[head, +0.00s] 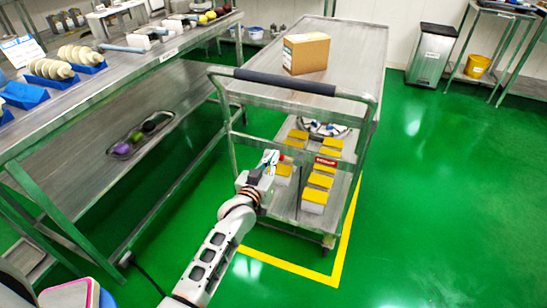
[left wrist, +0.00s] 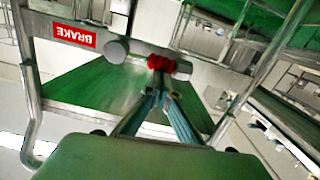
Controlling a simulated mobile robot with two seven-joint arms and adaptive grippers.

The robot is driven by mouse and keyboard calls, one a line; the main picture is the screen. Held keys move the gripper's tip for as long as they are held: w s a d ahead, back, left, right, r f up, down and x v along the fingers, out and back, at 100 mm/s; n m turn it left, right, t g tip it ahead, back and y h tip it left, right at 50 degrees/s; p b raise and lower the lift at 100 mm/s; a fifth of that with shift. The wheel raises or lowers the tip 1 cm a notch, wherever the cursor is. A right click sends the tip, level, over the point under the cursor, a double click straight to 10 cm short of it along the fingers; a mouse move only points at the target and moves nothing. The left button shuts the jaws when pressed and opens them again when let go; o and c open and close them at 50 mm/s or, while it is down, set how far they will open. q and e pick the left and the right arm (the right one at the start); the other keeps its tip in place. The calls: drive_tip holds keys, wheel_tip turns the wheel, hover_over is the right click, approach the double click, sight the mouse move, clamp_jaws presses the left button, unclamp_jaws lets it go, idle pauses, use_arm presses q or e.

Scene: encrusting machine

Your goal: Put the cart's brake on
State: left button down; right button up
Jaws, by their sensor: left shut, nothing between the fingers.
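The metal cart (head: 262,98) stands with its dark push handle toward me. A red brake label (head: 326,162) is on its lower end bar; the label shows upside down in the left wrist view (left wrist: 74,36). A red knob (left wrist: 160,62) sits on the same bar, beside a grey round end piece (left wrist: 116,50). My left gripper (head: 270,158) is at this bar, left of the label. In the left wrist view its teal fingers (left wrist: 158,92) are closed together, tips at or just before the red knob. I cannot tell whether they touch it. My right gripper is out of view.
A cardboard box (head: 306,53) stands on the cart's top. Yellow-lidded boxes (head: 314,195) fill part of its lower shelf. A long metal workbench (head: 130,75) runs along the left. Yellow tape (head: 290,267) marks the floor around the cart. The green floor at right is clear.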

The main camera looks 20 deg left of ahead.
use_arm(q)
drive_tip(key=shift+f, duration=0.2)
drive_tip(key=d+f+n+b, duration=0.1)
drive_tip(key=f+n, duration=0.3)
drive_tip(key=n, duration=0.4)
drive_tip(key=d+f+n+h+b, duration=0.1)
drive_tip(key=d+f+n, duration=0.3)
drive_tip(key=n, duration=0.5)
drive_tip(key=shift+d+f+t+b, duration=0.15)
drive_tip(key=shift+f+t+b, duration=0.15)
drive_tip(key=shift+f+b, duration=0.15)
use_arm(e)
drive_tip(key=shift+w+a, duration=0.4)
use_arm(q)
drive_tip(key=shift+s, duration=0.1)
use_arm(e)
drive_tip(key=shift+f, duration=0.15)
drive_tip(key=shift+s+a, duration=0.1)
